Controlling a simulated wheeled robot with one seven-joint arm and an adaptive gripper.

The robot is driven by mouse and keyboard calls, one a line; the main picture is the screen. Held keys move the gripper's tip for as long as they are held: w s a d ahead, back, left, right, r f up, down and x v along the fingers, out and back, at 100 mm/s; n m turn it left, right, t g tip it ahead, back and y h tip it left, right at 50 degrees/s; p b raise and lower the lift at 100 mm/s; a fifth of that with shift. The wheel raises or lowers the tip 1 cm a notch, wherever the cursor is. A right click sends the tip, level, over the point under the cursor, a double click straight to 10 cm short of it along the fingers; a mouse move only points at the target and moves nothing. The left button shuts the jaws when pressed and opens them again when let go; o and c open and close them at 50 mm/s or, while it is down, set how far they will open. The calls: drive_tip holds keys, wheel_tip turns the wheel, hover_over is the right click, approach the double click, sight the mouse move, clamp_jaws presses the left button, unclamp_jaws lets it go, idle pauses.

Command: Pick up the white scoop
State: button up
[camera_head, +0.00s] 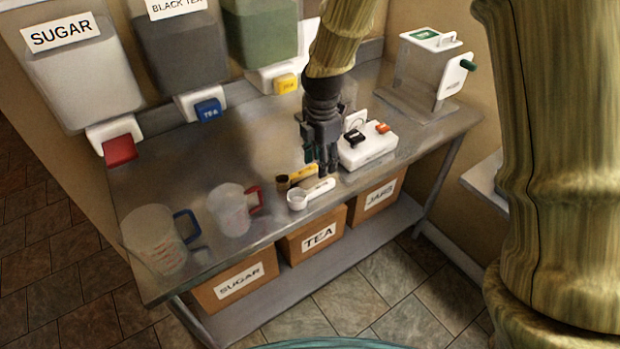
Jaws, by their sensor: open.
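The white scoop (297,200) lies on the metal table near its front edge. Its bowl is at the left and its handle (320,187) points to the right and back. My gripper (321,167) is open and points down, just above and behind the scoop's handle. The picture does not show whether the fingertips touch the handle. A second scoop, with a yellow handle (303,172) and a dark bowl, lies just behind the white one, close to my gripper's left finger.
A white device (367,152) with black and orange parts stands close right of my gripper. A red-handled jug (231,212) and a blue-handled jug (154,241) stand left. Dispensers line the back, and a grey-and-white machine (420,80) stands back right. Labelled boxes (300,245) sit below.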

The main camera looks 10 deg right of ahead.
sight(318, 187)
drive_tip(key=shift+s+f+p, duration=0.3)
drive_tip(key=shift+f+p, duration=0.1)
drive_tip(key=shift+f, duration=0.2)
drive_tip(key=shift+w+f, duration=0.2)
drive_tip(key=shift+f, duration=0.4)
drive_tip(key=shift+w+f, duration=0.2)
drive_tip(key=shift+f, duration=0.35)
drive_tip(key=shift+w+f, duration=0.15)
drive_tip(key=shift+f, duration=0.2)
drive_tip(key=shift+s+f+p, duration=0.15)
drive_tip(key=shift+s+p, duration=0.2)
drive_tip(key=shift+p, duration=0.1)
drive_tip(key=shift+w+a+f+p, duration=0.15)
drive_tip(key=shift+f+p, duration=0.2)
drive_tip(key=shift+f, duration=0.25)
drive_tip(key=shift+w+d+f+p, duration=0.1)
drive_tip(key=shift+f+p, duration=0.2)
drive_tip(key=shift+f, duration=0.3)
drive_tip(key=shift+f+p, duration=0.4)
drive_tip(key=shift+f, duration=0.95)
drive_tip(key=shift+a, duration=0.1)
